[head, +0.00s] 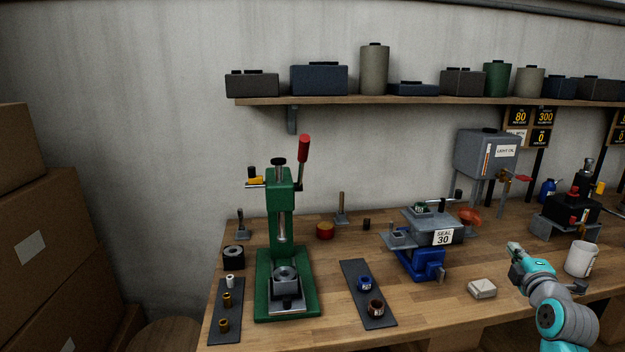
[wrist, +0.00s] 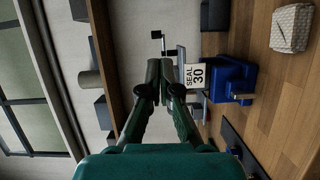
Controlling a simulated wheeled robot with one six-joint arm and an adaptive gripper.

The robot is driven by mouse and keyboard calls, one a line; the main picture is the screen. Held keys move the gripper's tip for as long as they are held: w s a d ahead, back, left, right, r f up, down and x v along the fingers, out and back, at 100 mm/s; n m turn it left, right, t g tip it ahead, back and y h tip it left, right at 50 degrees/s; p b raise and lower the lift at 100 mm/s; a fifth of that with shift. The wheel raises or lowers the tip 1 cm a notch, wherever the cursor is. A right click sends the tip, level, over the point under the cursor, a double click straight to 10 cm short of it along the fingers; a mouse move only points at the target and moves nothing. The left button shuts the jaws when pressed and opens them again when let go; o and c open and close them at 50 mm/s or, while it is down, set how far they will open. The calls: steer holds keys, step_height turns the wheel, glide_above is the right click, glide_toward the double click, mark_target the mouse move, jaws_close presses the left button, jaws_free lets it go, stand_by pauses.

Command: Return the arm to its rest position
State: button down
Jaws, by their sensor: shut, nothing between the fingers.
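My gripper (head: 514,247) shows at the right of the head view, at the end of my teal and grey arm. It is raised above the front right part of the wooden workbench (head: 340,335). In the wrist view my gripper (wrist: 166,68) has its fingers together with nothing between them. It touches nothing that I can see. Beyond the fingers the wrist view shows the blue stand with the "SEAL 30" sign (wrist: 195,77), turned sideways. The stand is left of my gripper in the head view (head: 428,262).
A white cup (head: 581,259) stands close to the right of my arm. A green press (head: 282,250) with a red-handled lever stands further left. A grey tank (head: 486,155) stands behind. Cardboard boxes (head: 50,240) are stacked at far left.

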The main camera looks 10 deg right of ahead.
steer(key=s+a+f+m+y, duration=0.1)
steer(key=s+a+f+m, duration=0.1)
steer(key=s+a+f, duration=0.35)
steer(key=s+a+f+m, duration=0.2)
steer(key=a+f, duration=0.5)
steer(key=f, duration=0.4)
steer(key=s+a+f+m+g+y, duration=0.1)
steer(key=s+a+f+m, duration=0.3)
steer(key=s+a+f, duration=0.75)
steer(key=s+a+m+y, duration=0.1)
steer(key=s+a, duration=0.4)
steer(key=s, duration=0.5)
steer(key=s+a+m+y, duration=0.15)
steer(key=s+a, duration=0.25)
steer(key=s, duration=0.5)
steer(key=s+a+r+m+y, duration=0.1)
steer(key=s+a+r, duration=0.1)
steer(key=s, duration=0.6)
steer(key=s+a+r+m+g, duration=0.1)
steer(key=s+a+r+m, duration=0.1)
steer(key=s, duration=0.6)
steer(key=shift+s+a+r+y, duration=0.25)
steer(key=shift+a+r+y, duration=0.1)
steer(key=shift+r, duration=0.5)
